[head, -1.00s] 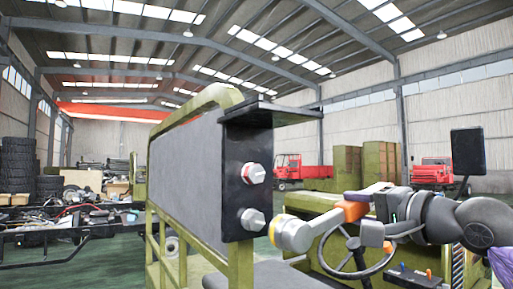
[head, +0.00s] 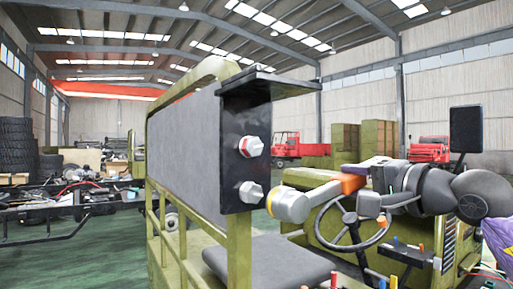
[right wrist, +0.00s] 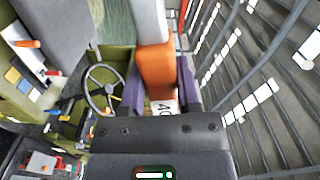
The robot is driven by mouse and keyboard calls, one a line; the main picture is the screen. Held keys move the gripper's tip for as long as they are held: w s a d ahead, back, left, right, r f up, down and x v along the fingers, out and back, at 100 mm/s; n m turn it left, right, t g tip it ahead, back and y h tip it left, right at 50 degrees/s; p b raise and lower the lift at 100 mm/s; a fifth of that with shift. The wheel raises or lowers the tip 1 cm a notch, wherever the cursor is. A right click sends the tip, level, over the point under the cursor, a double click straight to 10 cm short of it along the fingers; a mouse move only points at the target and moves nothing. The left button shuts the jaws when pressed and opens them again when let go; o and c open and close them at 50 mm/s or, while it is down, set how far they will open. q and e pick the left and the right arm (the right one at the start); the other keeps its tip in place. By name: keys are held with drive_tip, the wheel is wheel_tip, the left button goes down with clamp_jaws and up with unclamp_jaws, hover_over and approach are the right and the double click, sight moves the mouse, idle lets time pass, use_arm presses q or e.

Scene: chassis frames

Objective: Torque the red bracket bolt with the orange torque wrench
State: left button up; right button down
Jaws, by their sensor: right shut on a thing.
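The red bracket bolt (head: 251,146) has a silver hex head and a red ring. It sits on the upper part of the black bracket (head: 233,165), above a plain silver bolt (head: 251,192). My right gripper (head: 367,172) is shut on the orange part of the torque wrench (head: 291,205). The wrench's round silver head is right of and below the red bolt, near the lower bolt, with no clear contact with the red one. In the right wrist view, purple fingers (right wrist: 160,85) flank the orange handle (right wrist: 156,68). My left gripper is out of view.
The bracket is on a green frame (head: 238,240) with a grey panel (head: 185,150). A steering wheel (head: 345,225), grey seat (head: 270,262) and coloured levers (head: 405,252) lie below the wrench. A dark mirror (head: 466,130) stands at the right. Open air lies between wrench and bracket.

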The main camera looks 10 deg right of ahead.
drive_tip(key=r+m+p, duration=0.1)
drive_tip(key=p, duration=0.2)
drive_tip(key=r+m+p, duration=0.1)
drive_tip(key=p, duration=0.2)
drive_tip(key=r+m+p, duration=0.1)
drive_tip(key=r+p, duration=0.1)
drive_tip(key=p, duration=0.1)
drive_tip(key=shift+w+a, duration=0.3)
drive_tip(key=shift+w+d+f+m+p, duration=0.15)
drive_tip(key=shift+d+m+p, duration=0.1)
drive_tip(key=shift+m+p, duration=0.4)
drive_tip(key=shift+w+a, duration=0.1)
drive_tip(key=shift+w, duration=0.25)
drive_tip(key=w+a+r+n+p, duration=0.3)
drive_tip(key=r+n+p, duration=0.5)
drive_tip(key=shift+w, duration=0.4)
